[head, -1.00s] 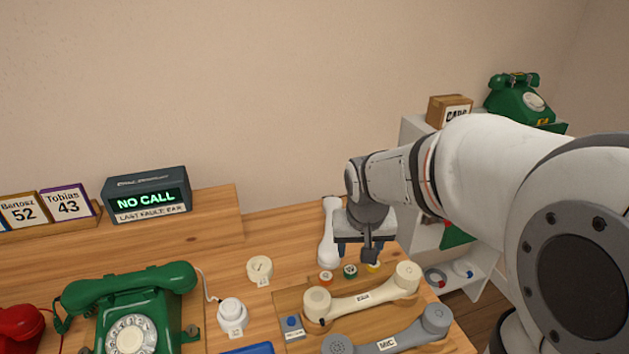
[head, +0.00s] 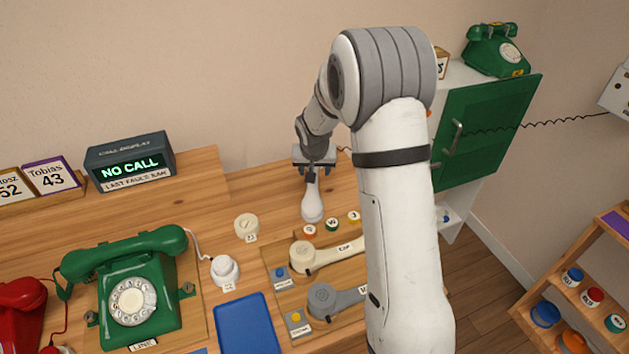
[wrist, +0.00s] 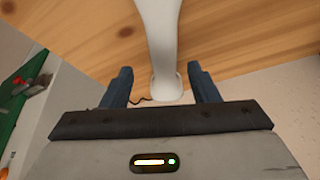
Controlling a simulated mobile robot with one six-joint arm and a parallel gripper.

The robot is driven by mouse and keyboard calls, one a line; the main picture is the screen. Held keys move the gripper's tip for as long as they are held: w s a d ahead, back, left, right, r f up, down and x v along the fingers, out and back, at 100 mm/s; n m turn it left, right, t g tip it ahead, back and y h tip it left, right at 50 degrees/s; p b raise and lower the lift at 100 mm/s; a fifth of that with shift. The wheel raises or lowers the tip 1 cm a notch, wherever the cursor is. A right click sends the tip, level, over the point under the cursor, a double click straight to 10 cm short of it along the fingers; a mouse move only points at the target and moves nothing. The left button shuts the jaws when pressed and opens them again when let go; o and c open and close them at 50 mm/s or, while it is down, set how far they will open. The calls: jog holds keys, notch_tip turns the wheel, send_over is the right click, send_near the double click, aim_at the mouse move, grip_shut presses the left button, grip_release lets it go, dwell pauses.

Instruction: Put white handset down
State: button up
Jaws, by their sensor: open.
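The white handset (head: 312,203) lies on the wooden table near its back, left of my arm in the head view. Its near end shows, and its far end is partly hidden under my gripper. My gripper (head: 314,170) is open over the far part of the handset. In the wrist view the white handset (wrist: 161,45) runs down between the two dark fingers of my gripper (wrist: 160,85), with a gap on each side. I cannot tell whether the fingers touch the table.
A cream handset (head: 325,252) and a grey handset (head: 345,297) lie on a wooden board in front. A green dial phone (head: 133,290), a blue tray (head: 247,325) and a white round part (head: 224,272) are to the left. A green-doored cabinet (head: 487,130) stands right.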

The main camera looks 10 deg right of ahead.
jog(key=x, duration=0.5)
jog(key=shift+s+a+f, duration=0.2)
jog(key=shift+a+f, duration=0.05)
jog(key=shift+f, duration=0.1)
grip_shut()
